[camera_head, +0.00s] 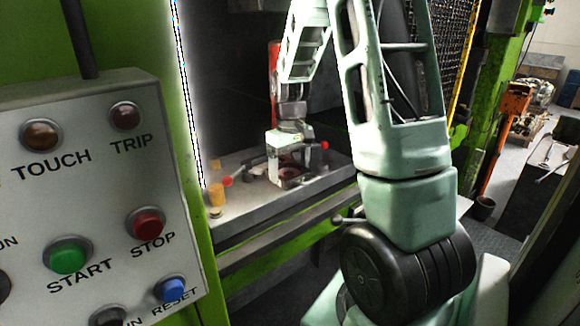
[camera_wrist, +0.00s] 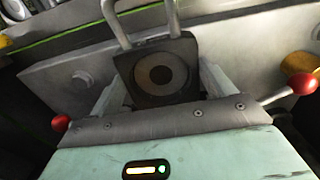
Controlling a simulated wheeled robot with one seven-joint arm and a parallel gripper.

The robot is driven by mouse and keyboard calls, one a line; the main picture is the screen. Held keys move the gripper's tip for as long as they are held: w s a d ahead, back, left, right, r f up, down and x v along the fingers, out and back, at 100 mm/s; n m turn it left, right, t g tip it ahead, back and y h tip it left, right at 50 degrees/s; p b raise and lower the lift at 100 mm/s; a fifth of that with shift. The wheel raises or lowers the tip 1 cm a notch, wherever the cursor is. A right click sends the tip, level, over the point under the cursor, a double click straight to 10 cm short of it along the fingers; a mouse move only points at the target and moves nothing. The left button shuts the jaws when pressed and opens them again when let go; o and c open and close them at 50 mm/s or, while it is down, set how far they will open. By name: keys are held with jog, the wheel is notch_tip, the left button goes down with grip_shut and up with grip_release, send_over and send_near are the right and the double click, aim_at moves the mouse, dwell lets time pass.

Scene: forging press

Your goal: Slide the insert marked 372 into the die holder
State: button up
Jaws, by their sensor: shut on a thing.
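My gripper (camera_wrist: 163,92) has one pale finger on each side of a dark square block with a round, ringed face, the insert (camera_wrist: 160,72), and is shut on it. A bent metal rod rises from the block's far side. No number can be read on it. In the head view my gripper (camera_head: 291,163) is low over the press bed, around a dark piece with a reddish ring. A grey block or plate (camera_wrist: 85,82), perhaps the die holder, lies behind the insert in the wrist view. Whether the insert touches it cannot be told.
Red-knobbed levers stand left (camera_head: 226,181) and right (camera_head: 324,145) of my gripper. Yellow posts (camera_head: 216,196) rise at the bed's left. A red cylinder (camera_head: 274,75) stands behind my arm. A button panel (camera_head: 95,190) fills the left foreground beside the green press frame (camera_head: 200,235).

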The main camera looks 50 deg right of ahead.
aim_at(290, 175)
jog(key=shift+f, duration=0.15)
jog(key=o, duration=1.8)
jog(key=shift+o, duration=0.8)
notch_tip(290, 175, up, 7)
jog(key=shift+r+b, duration=0.1)
jog(key=shift+b, duration=1.15)
jog(key=shift+r, duration=0.2)
